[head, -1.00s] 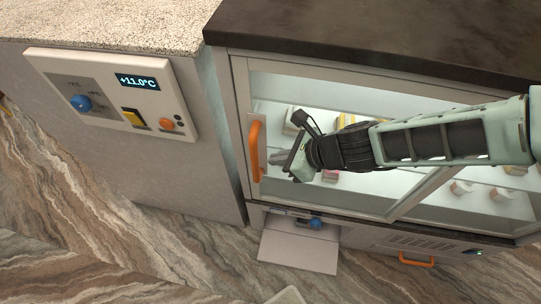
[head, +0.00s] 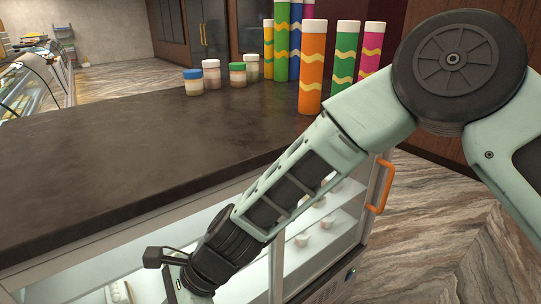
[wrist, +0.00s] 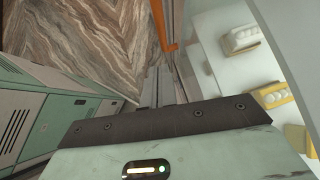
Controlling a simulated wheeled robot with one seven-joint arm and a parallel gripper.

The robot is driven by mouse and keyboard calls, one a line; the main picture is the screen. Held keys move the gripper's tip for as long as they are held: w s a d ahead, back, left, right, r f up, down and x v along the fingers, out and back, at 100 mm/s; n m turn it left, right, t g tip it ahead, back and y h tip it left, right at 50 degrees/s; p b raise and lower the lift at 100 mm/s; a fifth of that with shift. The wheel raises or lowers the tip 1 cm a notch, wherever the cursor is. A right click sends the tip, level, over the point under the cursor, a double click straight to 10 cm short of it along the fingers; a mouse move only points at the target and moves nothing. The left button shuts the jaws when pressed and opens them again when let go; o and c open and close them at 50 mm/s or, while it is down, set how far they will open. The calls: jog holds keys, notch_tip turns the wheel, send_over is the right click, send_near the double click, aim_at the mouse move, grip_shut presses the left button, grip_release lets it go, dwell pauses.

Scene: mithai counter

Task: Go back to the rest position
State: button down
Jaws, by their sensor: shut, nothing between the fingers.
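My mint-green and black arm crosses the head view from the upper right down to the lower left. My gripper is mostly cut off by the bottom edge there. In the wrist view my gripper (wrist: 158,88) is shut and empty, its grey fingers together. It is beside the glass front of the display cabinet, close to an orange door handle (wrist: 162,24). I cannot tell whether it touches the cabinet.
The dark countertop (head: 90,150) bears small lidded jars (head: 211,74) and tall coloured tubes (head: 312,68).

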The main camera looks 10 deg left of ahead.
jog(key=d+r+n+t+h, duration=0.1)
jog(key=d+r+n, duration=0.3)
jog(key=d, duration=0.8)
jog(key=s+d+r+n+t+h, duration=0.1)
jog(key=d+r+n+t+h, duration=0.1)
jog(key=d+n, duration=0.6)
jog(key=s+d+r+n+t+h, duration=0.1)
jog(key=d+r+n+h, duration=0.3)
jog(key=d, duration=1.2)
notch_tip(320, 180, up, 3)
jog(key=shift+d+f+n+t, duration=0.15)
jog(key=shift+n+t, duration=0.45)
jog(key=shift+n, duration=0.6)
